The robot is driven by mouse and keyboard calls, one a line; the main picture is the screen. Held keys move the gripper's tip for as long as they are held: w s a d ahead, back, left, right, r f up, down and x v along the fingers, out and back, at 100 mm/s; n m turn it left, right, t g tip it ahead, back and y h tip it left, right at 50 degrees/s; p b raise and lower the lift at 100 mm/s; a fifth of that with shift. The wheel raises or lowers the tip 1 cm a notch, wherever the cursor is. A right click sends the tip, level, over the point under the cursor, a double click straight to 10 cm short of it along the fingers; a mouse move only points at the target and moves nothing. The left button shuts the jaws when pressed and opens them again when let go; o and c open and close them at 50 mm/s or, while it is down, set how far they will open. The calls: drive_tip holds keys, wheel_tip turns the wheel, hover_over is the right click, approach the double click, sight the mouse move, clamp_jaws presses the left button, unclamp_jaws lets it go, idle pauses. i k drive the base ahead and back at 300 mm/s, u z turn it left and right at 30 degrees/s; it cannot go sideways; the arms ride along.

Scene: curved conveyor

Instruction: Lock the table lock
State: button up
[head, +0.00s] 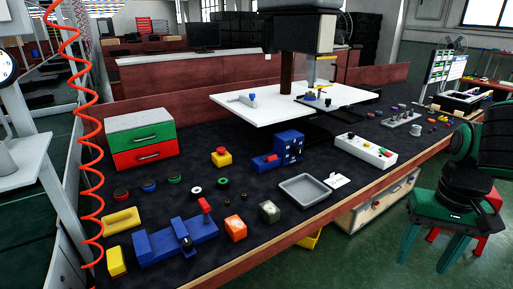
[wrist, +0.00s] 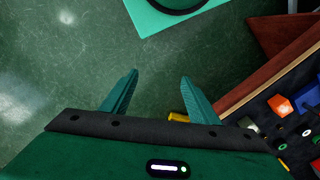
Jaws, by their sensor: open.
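A white flat table (head: 285,112) stands under a dark machine head (head: 303,32) at the back of the workbench. I cannot tell for sure which part is the lock. My green gripper (head: 423,264) is off the bench's right front side, far from the white table, pointing down. In the wrist view my gripper (wrist: 160,77) is open and empty, with bare floor between its fingers.
The dark workbench (head: 340,200) holds a blue vise (head: 185,240), a grey tray (head: 305,189), a white button box (head: 365,151), a blue block (head: 289,147) and a green-red drawer box (head: 142,139). A red stool (head: 481,222) stands behind my gripper. The floor beside the bench is mostly clear.

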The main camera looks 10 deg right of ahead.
sight(271, 158)
drive_tip(key=k, duration=1.3)
drive_tip(key=z, duration=0.4)
drive_tip(key=i, duration=1.8)
drive_tip(key=u, duration=0.55)
